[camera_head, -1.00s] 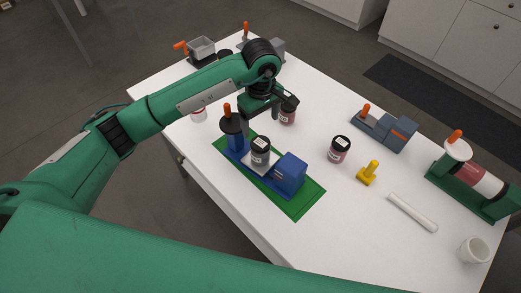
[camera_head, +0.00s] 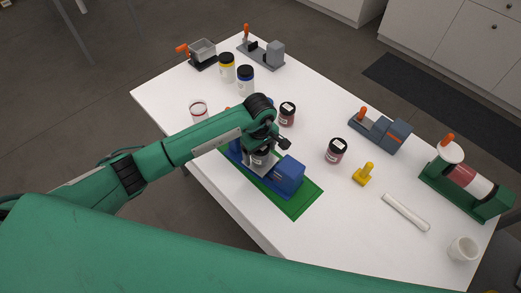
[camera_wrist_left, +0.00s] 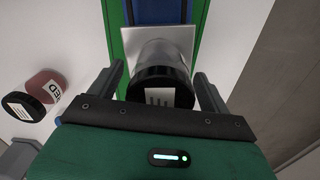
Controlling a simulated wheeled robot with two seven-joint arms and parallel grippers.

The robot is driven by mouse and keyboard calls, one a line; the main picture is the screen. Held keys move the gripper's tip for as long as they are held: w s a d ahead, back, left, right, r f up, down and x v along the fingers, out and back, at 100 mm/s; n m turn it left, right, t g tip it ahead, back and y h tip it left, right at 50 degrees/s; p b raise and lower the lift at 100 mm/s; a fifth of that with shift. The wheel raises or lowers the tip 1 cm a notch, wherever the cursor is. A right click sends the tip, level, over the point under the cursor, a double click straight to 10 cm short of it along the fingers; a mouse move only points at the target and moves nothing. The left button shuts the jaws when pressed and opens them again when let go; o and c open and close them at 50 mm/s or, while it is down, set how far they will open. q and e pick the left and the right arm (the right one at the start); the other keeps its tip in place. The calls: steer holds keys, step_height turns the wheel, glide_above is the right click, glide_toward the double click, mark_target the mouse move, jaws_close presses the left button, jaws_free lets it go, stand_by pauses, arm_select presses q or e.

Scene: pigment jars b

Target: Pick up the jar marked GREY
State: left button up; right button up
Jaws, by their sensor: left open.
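A dark-lidded jar (camera_wrist_left: 162,72) with a clear body and grey contents stands on a pale plate of the blue fixture (camera_head: 289,176), which sits on a green base (camera_head: 305,204). The writing on its lid label is not readable, but its contents look grey. In the head view my arm mostly hides this jar (camera_head: 260,159). My left gripper (camera_wrist_left: 160,88) is open, with one finger on each side of the jar; I cannot tell whether they touch it. The gripper also shows in the head view (camera_head: 268,150). My right gripper is not in view.
Dark-lidded reddish jars (camera_head: 287,114) (camera_head: 336,151), a yellow jar (camera_head: 226,66) and a blue jar (camera_head: 245,80) stand around. A yellow stamp-like piece (camera_head: 364,175) and white rod (camera_head: 406,212) lie right.

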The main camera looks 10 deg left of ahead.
arm_select(q)
steer(key=shift+f, duration=0.25)
steer(key=c, duration=1.1)
steer(key=shift+r, duration=0.1)
